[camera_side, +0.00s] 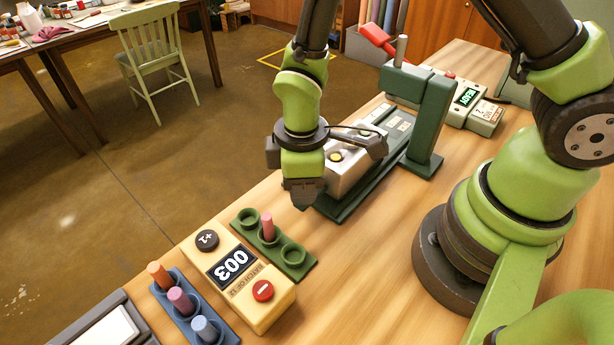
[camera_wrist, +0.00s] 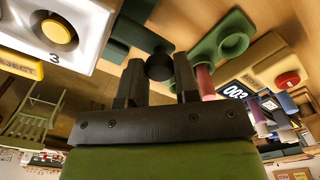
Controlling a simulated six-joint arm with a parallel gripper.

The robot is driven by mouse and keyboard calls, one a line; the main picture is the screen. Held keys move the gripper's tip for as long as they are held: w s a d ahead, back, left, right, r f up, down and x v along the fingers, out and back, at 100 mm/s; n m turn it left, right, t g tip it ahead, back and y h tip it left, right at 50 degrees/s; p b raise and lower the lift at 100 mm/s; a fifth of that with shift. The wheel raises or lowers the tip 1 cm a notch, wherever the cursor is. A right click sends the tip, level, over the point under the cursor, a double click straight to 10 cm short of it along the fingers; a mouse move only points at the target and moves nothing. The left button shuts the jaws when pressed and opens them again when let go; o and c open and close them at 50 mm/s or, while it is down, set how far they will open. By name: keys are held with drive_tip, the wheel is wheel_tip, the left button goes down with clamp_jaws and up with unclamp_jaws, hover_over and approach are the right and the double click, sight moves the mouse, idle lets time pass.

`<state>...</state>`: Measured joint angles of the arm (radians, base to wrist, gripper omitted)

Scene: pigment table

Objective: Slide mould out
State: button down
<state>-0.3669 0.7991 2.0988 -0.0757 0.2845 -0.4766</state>
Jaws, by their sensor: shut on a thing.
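The mould (camera_side: 346,178) is a silver block with a yellow button. It sits on the near part of the dark green base of the press (camera_side: 436,130), clear of the upright arch. My gripper (camera_side: 303,196) is down at the mould's near end, and its body hides part of that end in the side view. In the wrist view the mould (camera_wrist: 84,28) is at upper left, marked "3" and "EJECT". There my gripper (camera_wrist: 159,80) has its fingers on both sides of a dark round knob (camera_wrist: 159,66), shut on it. How the knob joins the mould is hard to see.
A green rack (camera_side: 296,270) with one pink stick stands just in front of my gripper. A counter box (camera_side: 236,272) reading 003 and a blue rack (camera_side: 222,330) of sticks are nearer. The press has a red lever (camera_side: 377,37). A display box (camera_side: 474,104) stands behind.

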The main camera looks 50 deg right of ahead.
drive_tip(key=c, duration=0.9)
unclamp_jaws()
drive_tip(key=shift+a, duration=0.2)
drive_tip(key=shift+o, duration=0.2)
wheel_tip(320, 180, up, 10)
drive_tip(key=s+d+r+m+t+y, duration=0.1)
drive_tip(key=s+d+r+m+t, duration=0.2)
drive_tip(key=s+r+m, duration=0.2)
drive_tip(key=s+d+r+m+t+y, duration=0.1)
drive_tip(key=s+d+r+m+t, duration=0.3)
drive_tip(key=s+r+m, duration=0.2)
wheel_tip(320, 180, up, 4)
drive_tip(key=shift+d+r+m, duration=0.25)
drive_tip(key=shift+m, duration=0.75)
